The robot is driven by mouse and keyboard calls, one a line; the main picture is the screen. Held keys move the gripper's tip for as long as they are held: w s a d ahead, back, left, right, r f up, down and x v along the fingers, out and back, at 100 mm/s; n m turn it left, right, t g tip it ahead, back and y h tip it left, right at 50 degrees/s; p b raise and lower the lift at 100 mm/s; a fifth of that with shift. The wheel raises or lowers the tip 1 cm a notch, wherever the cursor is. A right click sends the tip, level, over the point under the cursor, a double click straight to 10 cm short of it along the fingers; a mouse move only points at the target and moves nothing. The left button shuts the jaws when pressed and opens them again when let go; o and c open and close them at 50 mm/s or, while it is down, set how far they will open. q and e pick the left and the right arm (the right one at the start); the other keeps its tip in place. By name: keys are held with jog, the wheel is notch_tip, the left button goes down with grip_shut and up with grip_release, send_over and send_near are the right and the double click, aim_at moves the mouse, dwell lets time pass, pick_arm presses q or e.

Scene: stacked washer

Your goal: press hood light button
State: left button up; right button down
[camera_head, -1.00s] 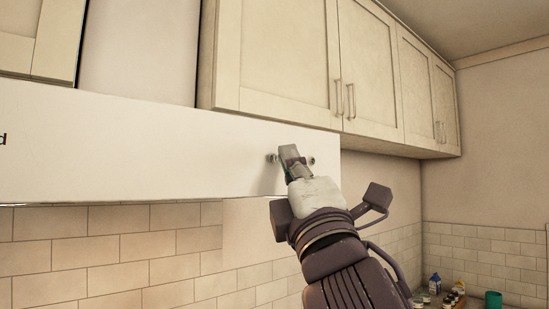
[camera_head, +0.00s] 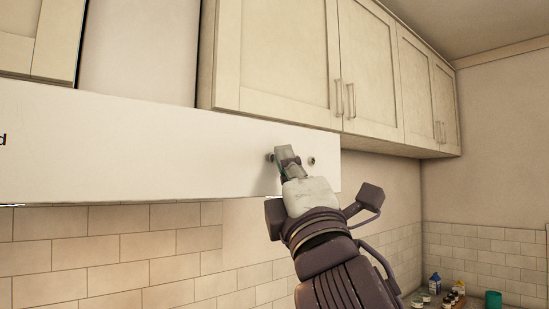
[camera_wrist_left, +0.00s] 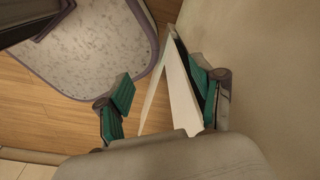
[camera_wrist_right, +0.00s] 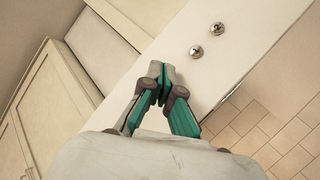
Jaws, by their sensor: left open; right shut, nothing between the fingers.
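The hood is a long white panel (camera_head: 130,150) below the wall cabinets. Two small round metal buttons are on its right part: a left one (camera_head: 271,157) and a right one (camera_head: 311,161). Both also show in the right wrist view, one nearer (camera_wrist_right: 196,51) and one farther (camera_wrist_right: 217,28). I cannot tell which is the light. My right gripper (camera_head: 285,150) is shut and empty, its tips in front of the panel between the buttons, nearer the left one. Contact with the panel cannot be told. My left gripper (camera_wrist_left: 162,98) is open, low, away from the hood.
Cream cabinets (camera_head: 285,60) sit above the hood, and a tiled wall (camera_head: 120,260) is below it. Small bottles (camera_head: 434,284) and a green cup (camera_head: 493,300) stand at lower right. A pale wall or panel (camera_wrist_left: 270,70) is close beside my left gripper.

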jog(key=shift+w+a, duration=0.1)
jog(key=shift+w, duration=0.05)
dwell(0.4)
jog(key=shift+s+d, duration=0.5)
jog(key=s+d, duration=0.4)
jog(key=shift+s+d, duration=0.1)
dwell(0.4)
